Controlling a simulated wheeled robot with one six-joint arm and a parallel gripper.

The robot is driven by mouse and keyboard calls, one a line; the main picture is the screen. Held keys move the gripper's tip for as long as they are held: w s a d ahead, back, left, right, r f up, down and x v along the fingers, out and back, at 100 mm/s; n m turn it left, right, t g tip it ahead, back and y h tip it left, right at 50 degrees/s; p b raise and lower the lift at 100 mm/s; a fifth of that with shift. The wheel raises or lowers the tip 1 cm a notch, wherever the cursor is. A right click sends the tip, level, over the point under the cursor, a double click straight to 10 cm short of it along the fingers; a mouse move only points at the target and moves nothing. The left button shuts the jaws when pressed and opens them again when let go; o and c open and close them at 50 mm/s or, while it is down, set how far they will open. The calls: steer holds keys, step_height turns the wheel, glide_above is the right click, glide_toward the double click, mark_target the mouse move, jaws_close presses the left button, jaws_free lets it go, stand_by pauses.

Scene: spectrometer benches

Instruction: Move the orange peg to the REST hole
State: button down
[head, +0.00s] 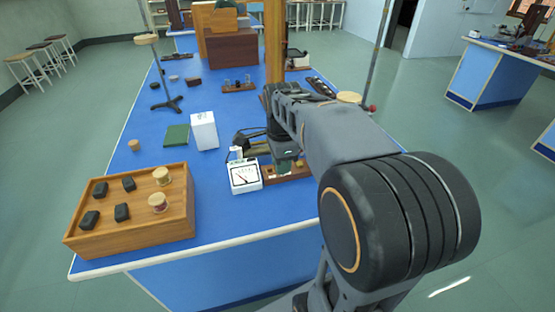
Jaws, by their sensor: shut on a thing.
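My gripper (287,161) points down over a brown wooden board (298,175) near the middle of the blue bench. It is small in this view and partly covered by my arm. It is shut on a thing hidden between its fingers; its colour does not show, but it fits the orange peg. I cannot make out the REST hole or any lettering on the board. I cannot tell whether the held thing touches the board.
A white meter (245,177) stands close left of the board. A wooden box (140,235) with black knobs is at the front left. A white box (204,131), green book (176,135) and stand (168,104) are further back.

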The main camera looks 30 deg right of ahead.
steer(key=shift+s+r+p, duration=0.3)
steer(key=shift+r, duration=0.2)
steer(key=shift+r+p, duration=1.3)
steer(key=shift+p, duration=0.15)
steer(key=shift+w+d+f+p, duration=0.15)
steer(key=shift+d+p, duration=0.05)
steer(key=shift+p, duration=0.4)
steer(key=w+d+f+m+p, duration=0.2)
steer(key=w+d+f+p, duration=0.1)
steer(key=w, duration=0.3)
steer(key=w+d+f+m+p, duration=0.2)
steer(key=w+d+f+p, duration=0.1)
steer(key=w+f, duration=0.3)
steer(key=shift+w+d+f+m+p, duration=0.3)
steer(key=shift+w+p, duration=0.1)
steer(key=shift+p, duration=0.15)
steer(key=shift+f+b, duration=2.15)
steer(key=shift+f, duration=0.95)
